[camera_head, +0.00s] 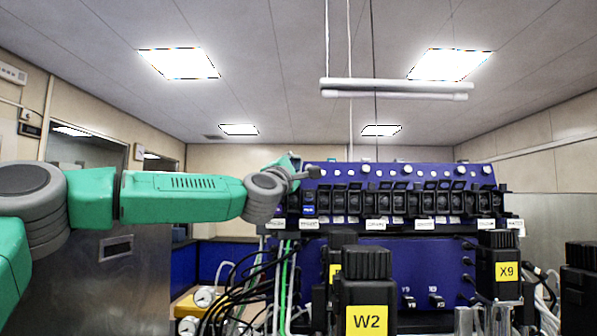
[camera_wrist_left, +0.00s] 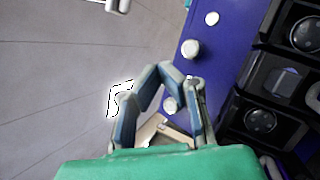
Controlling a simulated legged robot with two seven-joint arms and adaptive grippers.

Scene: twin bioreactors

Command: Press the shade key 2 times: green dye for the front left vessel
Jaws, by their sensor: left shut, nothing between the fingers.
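The blue control panel (camera_head: 345,170) stands ahead, with a row of white round knobs above a row of black modules (camera_head: 400,203). I cannot tell which control is the shade key. My left gripper (camera_head: 314,173) is at the panel's upper left end and looks small from here. In the left wrist view my left gripper (camera_wrist_left: 170,75) is shut and empty, beside the blue panel face (camera_wrist_left: 225,50). A white knob (camera_wrist_left: 190,48) lies just beyond its fingers, and another shows partly behind them. Contact with the panel cannot be told. My right gripper is not in view.
Black-topped units with yellow labels stand in front, W2 (camera_head: 366,290) and X9 (camera_head: 497,266). Black cables (camera_head: 250,290) and green tubes hang at the panel's left. A white bar lamp (camera_head: 395,88) hangs above the panel.

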